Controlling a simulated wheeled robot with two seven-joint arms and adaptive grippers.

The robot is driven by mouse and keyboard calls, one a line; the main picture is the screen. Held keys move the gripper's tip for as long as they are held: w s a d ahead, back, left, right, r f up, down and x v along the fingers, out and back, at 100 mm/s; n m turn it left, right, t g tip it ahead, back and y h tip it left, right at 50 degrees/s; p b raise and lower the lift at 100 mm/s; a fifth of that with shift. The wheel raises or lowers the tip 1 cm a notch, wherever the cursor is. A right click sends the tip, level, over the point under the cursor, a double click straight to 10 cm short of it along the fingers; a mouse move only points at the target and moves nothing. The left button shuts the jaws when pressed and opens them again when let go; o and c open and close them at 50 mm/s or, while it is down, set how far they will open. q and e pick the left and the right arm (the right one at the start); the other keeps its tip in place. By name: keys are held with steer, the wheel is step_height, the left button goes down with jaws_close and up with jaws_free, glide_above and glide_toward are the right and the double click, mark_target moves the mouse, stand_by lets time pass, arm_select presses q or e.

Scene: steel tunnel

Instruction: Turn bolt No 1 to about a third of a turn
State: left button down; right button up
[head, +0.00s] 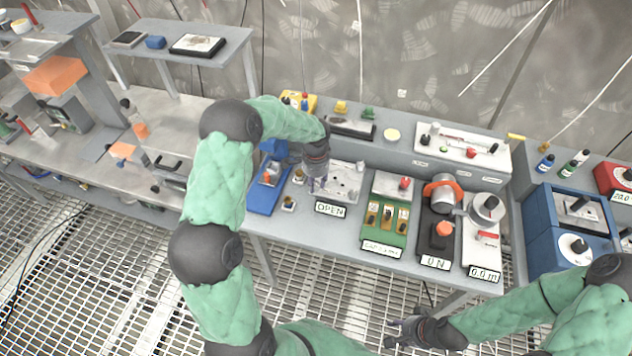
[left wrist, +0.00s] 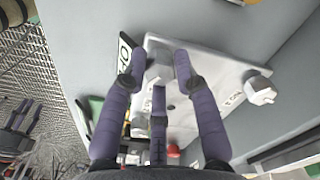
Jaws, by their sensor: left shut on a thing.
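A white panel (head: 345,184) stands on the bench behind the OPEN sign (head: 331,209). My left gripper (head: 318,184) points down at its left part. In the left wrist view its purple fingers (left wrist: 159,80) are shut around a grey bolt head (left wrist: 160,68), near the sign's edge. A second grey bolt head (left wrist: 260,88) stands free at the panel's other side, with small lettering (left wrist: 233,100) beside it. I cannot read for sure which bolt is No 1. My right gripper (head: 398,333) is open and empty, low in front of the bench.
A blue tray (head: 265,196) stands left of the panel. To its right are a green block with yellow parts (head: 387,225), a black unit with an orange knob (head: 440,236) and a white dial unit (head: 484,230). A shelf with more panels runs behind.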

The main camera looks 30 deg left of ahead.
mark_target(316, 184)
arm_select(q)
steer(key=shift+s+f, duration=0.1)
steer(key=c, duration=0.9)
jaws_free()
steer(key=shift+c, duration=0.2)
steer(key=shift+r, duration=0.3)
step_height(316, 184, up, 11)
steer(key=shift+r, duration=0.2)
